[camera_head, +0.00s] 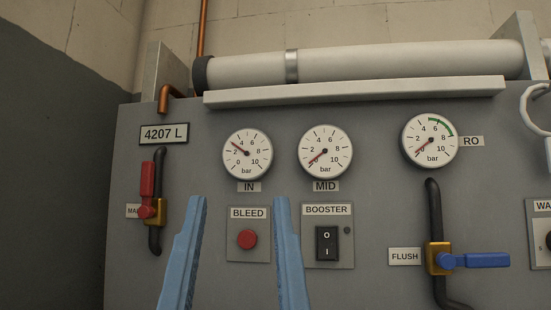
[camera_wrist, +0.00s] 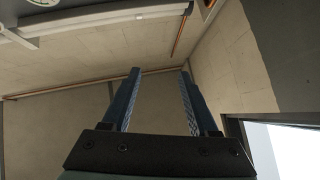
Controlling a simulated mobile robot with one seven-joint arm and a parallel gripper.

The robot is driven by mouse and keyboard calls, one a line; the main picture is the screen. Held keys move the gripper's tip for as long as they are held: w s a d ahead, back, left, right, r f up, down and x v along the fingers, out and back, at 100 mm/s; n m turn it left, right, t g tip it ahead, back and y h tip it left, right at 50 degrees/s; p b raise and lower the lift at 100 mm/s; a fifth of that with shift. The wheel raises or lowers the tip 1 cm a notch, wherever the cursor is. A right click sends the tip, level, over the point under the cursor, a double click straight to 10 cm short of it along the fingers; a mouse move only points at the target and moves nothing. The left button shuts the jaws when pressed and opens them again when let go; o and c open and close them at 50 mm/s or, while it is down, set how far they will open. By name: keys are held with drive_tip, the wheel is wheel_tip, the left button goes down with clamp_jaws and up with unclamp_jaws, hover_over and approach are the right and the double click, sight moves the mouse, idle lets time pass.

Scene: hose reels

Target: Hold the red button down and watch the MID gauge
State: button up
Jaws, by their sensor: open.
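The red button (camera_head: 246,239) sits on a small plate labelled BLEED (camera_head: 249,213) on the grey panel. In the head view it shows between the two blue fingers of my gripper (camera_head: 240,200), which are apart and empty. I cannot tell how far the fingers are from the panel. The MID gauge (camera_head: 325,151) is up and to the right of the button. Its red needle points to the lower left, near the zero end of the scale. The wrist view shows my fingers (camera_wrist: 160,85) spread, with only wall behind them and no button.
The IN gauge (camera_head: 247,153) reads about 3. The RO gauge (camera_head: 430,139) has its needle near zero. A BOOSTER switch (camera_head: 327,243) is right of the button. A red-handled valve (camera_head: 148,190) is at left, a blue-handled FLUSH valve (camera_head: 474,260) at right. A white cylinder (camera_head: 400,62) lies above.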

clamp_jaws()
idle(1.6)
